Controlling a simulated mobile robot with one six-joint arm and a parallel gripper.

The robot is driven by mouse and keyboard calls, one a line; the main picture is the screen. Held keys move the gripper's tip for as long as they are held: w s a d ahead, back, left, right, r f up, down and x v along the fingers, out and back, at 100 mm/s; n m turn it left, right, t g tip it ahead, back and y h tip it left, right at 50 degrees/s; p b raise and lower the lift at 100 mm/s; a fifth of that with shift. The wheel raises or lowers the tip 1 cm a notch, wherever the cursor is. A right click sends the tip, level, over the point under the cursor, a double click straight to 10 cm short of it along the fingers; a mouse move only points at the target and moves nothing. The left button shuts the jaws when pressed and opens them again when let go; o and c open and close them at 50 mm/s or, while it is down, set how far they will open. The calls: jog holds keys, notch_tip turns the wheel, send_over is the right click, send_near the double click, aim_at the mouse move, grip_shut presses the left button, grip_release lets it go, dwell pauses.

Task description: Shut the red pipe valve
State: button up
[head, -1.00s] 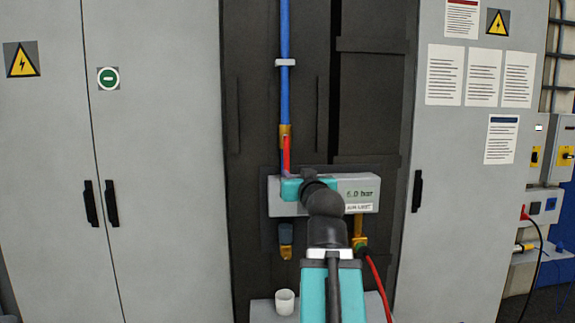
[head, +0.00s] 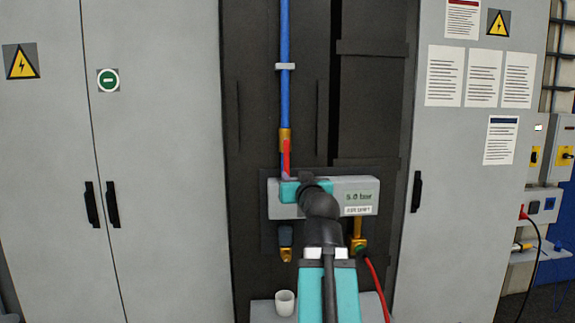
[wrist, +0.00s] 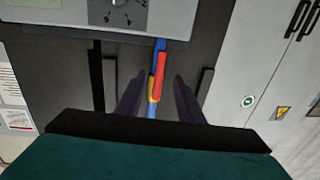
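The red valve handle (head: 286,156) lies upright along the blue pipe (head: 285,100), at the brass valve body (head: 285,135) just above the grey unit. In the wrist view the red handle (wrist: 158,68) shows between and beyond the fingertips, with brass and blue pipe behind it. My gripper (wrist: 159,78) is open, its two dark fingers on either side of the handle's line with gaps visible on both sides. No contact shows. In the head view my arm hides the fingers and part of the grey unit.
The grey unit (head: 355,188) with a pressure display sits directly below the handle. A brass fitting (head: 286,255) and a red hose (head: 376,285) are lower down. A white cup (head: 285,302) stands on a ledge. Grey cabinets flank the dark recess.

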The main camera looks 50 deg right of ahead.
aim_at(288, 169)
jog(key=shift+p+x, duration=1.7)
jog(key=shift+x, duration=4.05)
jog(key=shift+c, duration=0.3)
grip_shut()
jog(key=shift+s+d, duration=0.1)
